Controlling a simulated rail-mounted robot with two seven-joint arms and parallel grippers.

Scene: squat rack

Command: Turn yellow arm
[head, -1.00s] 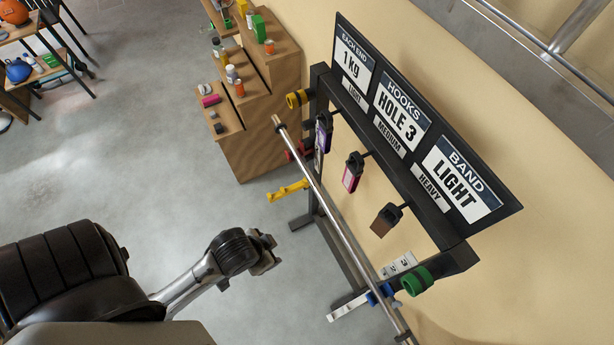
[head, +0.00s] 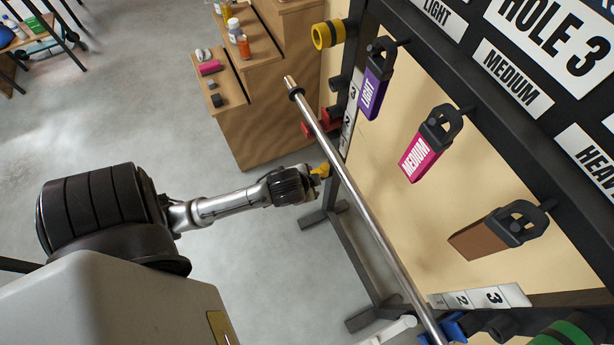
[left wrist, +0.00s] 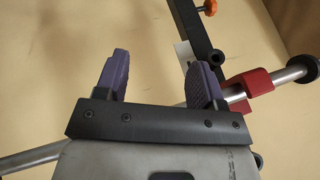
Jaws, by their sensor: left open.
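The yellow arm (head: 321,170) sits low at the rack's far upright in the head view. Only a small part of it shows, just past the tip of my left gripper. My left gripper (head: 310,184) is beside it, on the near side of the metal bar; whether they touch cannot be told. In the left wrist view the two purple-padded fingers of my left gripper (left wrist: 157,65) stand wide apart with nothing visible between them. The yellow arm cannot be made out in that view.
The long metal bar (head: 375,230) runs along the rack, near red parts (head: 318,124) and a blue part (head: 453,326). Purple, pink and brown tags hang from the rack's top beam. A wooden stepped shelf (head: 262,135) stands behind. Open floor lies left of the rack.

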